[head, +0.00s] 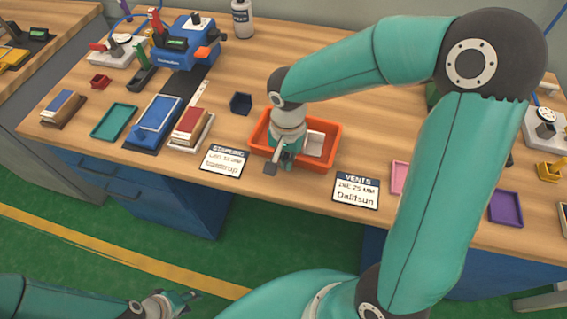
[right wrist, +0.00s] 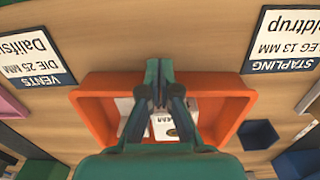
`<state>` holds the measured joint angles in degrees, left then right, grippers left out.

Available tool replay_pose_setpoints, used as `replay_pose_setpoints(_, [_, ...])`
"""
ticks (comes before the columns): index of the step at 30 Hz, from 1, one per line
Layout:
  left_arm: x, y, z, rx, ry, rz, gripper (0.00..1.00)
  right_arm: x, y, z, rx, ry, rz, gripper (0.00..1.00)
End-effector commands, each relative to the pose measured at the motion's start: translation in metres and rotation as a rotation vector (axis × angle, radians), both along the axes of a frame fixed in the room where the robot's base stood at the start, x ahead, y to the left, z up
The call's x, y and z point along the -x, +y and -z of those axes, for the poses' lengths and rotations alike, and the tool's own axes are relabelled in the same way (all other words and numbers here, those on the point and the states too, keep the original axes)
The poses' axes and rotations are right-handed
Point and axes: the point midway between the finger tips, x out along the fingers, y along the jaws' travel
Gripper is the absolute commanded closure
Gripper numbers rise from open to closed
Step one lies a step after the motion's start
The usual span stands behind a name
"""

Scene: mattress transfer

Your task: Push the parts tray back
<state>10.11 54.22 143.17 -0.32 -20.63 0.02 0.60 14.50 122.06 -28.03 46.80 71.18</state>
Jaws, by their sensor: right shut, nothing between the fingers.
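The orange parts tray (head: 333,139) sits on the wooden bench near its front edge, between two label cards. It also shows in the right wrist view (right wrist: 237,109). A whitish item (head: 315,143) lies inside it. My right gripper (head: 272,167) reaches down over the tray, with its fingertips at the tray's front wall. In the right wrist view the shut, empty fingers (right wrist: 158,72) cross the front rim. I cannot tell whether they touch the wall. My left gripper (head: 184,298) hangs low over the green floor, away from the bench; its opening is unclear.
The stapling card (head: 224,160) lies left of the tray and the vents card (head: 356,191) right. A dark blue bin (head: 241,103) stands behind left. A red-brown block (head: 190,125) is further left, a pink tray (head: 399,178) to the right. Bare wood lies behind the tray.

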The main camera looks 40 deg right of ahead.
Motion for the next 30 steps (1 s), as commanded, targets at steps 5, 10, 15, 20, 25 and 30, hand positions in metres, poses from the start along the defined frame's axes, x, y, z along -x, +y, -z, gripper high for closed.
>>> replay_pose_setpoints(5, [0.000, 0.000, 0.000, 0.000, 0.000, 0.000, 0.60, -0.002, -0.002, 0.000, 0.000, 0.000, -0.001, 1.00])
replay_pose_setpoints(10, [0.000, 0.000, 0.000, 0.000, 0.000, 0.000, 0.60, -0.002, -0.001, 0.000, 0.000, 0.000, -0.001, 1.00])
replay_pose_setpoints(15, [0.000, 0.000, 0.001, 0.000, 0.000, 0.000, 0.60, -0.010, -0.012, 0.001, 0.001, -0.001, 0.003, 1.00])
replay_pose_setpoints(20, [0.000, 0.000, 0.001, 0.000, 0.000, 0.000, 0.60, -0.036, -0.044, 0.001, 0.001, -0.001, 0.007, 1.00])
replay_pose_setpoints(25, [0.000, 0.000, -0.004, 0.000, 0.000, 0.000, 0.60, -0.062, -0.081, 0.000, 0.001, 0.000, 0.004, 1.00])
replay_pose_setpoints(30, [0.000, 0.000, -0.004, 0.000, 0.000, 0.000, 0.60, -0.070, -0.099, 0.000, 0.000, 0.000, 0.001, 1.00])
